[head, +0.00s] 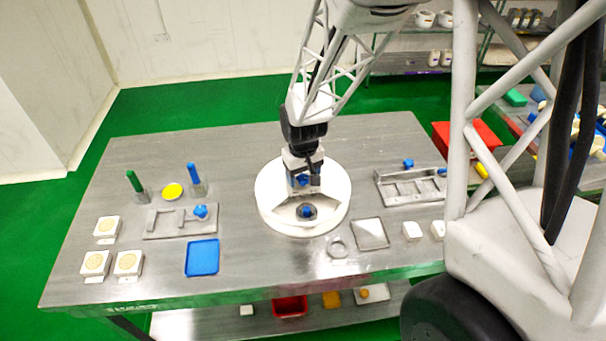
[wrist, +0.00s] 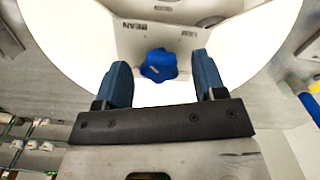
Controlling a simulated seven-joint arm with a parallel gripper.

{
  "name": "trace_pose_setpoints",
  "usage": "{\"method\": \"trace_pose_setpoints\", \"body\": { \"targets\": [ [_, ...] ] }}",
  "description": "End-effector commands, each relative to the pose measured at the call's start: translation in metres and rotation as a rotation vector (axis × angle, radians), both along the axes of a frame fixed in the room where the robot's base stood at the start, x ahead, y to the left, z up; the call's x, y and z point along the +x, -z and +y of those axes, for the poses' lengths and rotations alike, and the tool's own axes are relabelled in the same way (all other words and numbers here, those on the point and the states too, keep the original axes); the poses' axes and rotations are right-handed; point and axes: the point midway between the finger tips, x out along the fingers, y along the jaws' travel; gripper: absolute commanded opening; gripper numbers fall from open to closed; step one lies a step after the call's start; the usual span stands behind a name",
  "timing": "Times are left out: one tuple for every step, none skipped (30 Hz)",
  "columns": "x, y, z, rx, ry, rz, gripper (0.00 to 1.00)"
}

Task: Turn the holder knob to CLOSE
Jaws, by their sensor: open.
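A blue lobed knob (wrist: 158,65) sits on a pale metal holder plate (wrist: 130,42) over a white round base (wrist: 75,40) in the wrist view. Small dark lettering stands on the plate on both sides above the knob; I cannot read it surely. My gripper (wrist: 160,70) is open, with one blue finger on each side of the knob in the picture and gaps between. How deep the fingers reach is unclear.
Metal plates with blue knobs lie left (head: 165,222) and right (head: 395,190). A blue tray (head: 202,257) lies front left. The table's rear left is clear.

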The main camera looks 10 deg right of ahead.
Motion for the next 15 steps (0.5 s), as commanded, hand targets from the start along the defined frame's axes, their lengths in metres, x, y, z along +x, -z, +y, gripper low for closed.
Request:
{"method": "trace_pose_setpoints", "body": {
  "targets": [
    [0.0,-0.0001,0.0,0.0,0.0,0.0,0.64],
    [0.0,-0.0001,0.0,0.0,0.0,0.0,0.64],
    [0.0,-0.0001,0.0,0.0,0.0,0.0,0.61],
    [0.0,-0.0001,0.0,0.0,0.0,0.0,0.56],
    [0.0,-0.0001,0.0,0.0,0.0,0.0,0.52],
    [0.0,-0.0001,0.0,0.0,0.0,0.0,0.46],
    [0.0,-0.0002,0.0,0.0,0.0,0.0,0.41],
    [0.0,-0.0002,0.0,0.0,0.0,0.0,0.36],
    [-0.0001,-0.0002,0.0,0.0,0.0,0.0,0.3],
    [-0.0001,-0.0002,0.0,0.0,0.0,0.0,0.26],
    [-0.0001,-0.0002,0.0,0.0,0.0,0.0,0.21],
    [-0.0001,-0.0002,0.0,0.0,0.0,0.0,0.15],
    [-0.0001,-0.0002,0.0,0.0,0.0,0.0,0.1],
    [-0.0001,-0.0002,0.0001,0.0,0.0,0.0,0.06],
    [-0.0001,-0.0002,0.0001,0.0,0.0,0.0,0.0]
  ]
}}
